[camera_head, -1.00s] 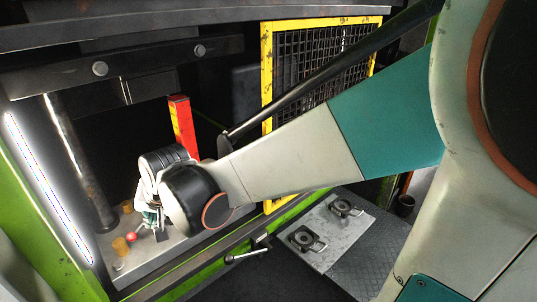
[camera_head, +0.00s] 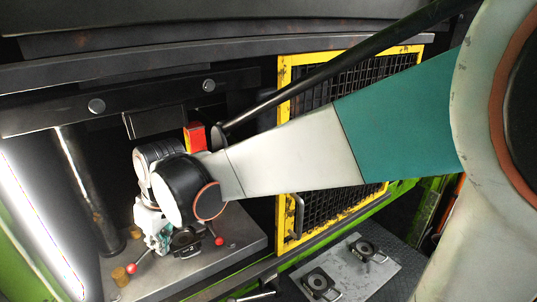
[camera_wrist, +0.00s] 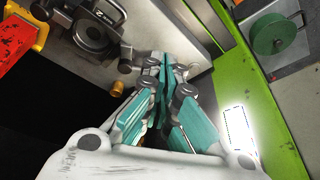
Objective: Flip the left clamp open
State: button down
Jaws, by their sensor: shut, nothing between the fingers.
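Two clamp levers with red ball ends show in the head view, beside a dark die block (camera_head: 186,240) on the grey press bed. The left clamp's red ball (camera_head: 131,268) is low and left of my gripper (camera_head: 160,246); the right clamp's red ball (camera_head: 219,240) is to the right of the die. My gripper points down near the left side of the die, its teal fingers (camera_wrist: 166,62) closed together and empty in the wrist view. Neither red ball can be made out in the wrist view. My wrist hides part of the die and clamps.
Brass-coloured posts (camera_head: 120,276) stand at the bed's left. A dark column (camera_head: 88,190) rises behind them. A red post (camera_head: 195,137) stands behind my wrist. A yellow mesh guard (camera_head: 285,160) and a plate with round dies (camera_head: 345,270) are to the right.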

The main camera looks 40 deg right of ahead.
jog(key=shift+n, duration=0.4)
jog(key=x, duration=0.9)
jog(key=shift+s+f, duration=0.1)
jog(key=shift+f, duration=0.1)
jog(key=shift+w+a+f, duration=0.25)
jog(key=shift+w+a, duration=0.1)
jog(key=shift+w, duration=0.25)
jog(key=shift+w+a+f, duration=0.25)
jog(key=shift+w+a, duration=0.15)
jog(key=shift+w, duration=0.25)
jog(key=shift+w+a+f, duration=0.15)
jog(key=shift+w+a, duration=0.25)
jog(key=shift+w, duration=0.1)
jog(key=shift+w+a+f+b, duration=0.15)
jog(key=shift+w+a+b, duration=0.45)
jog(key=shift+b, duration=0.4)
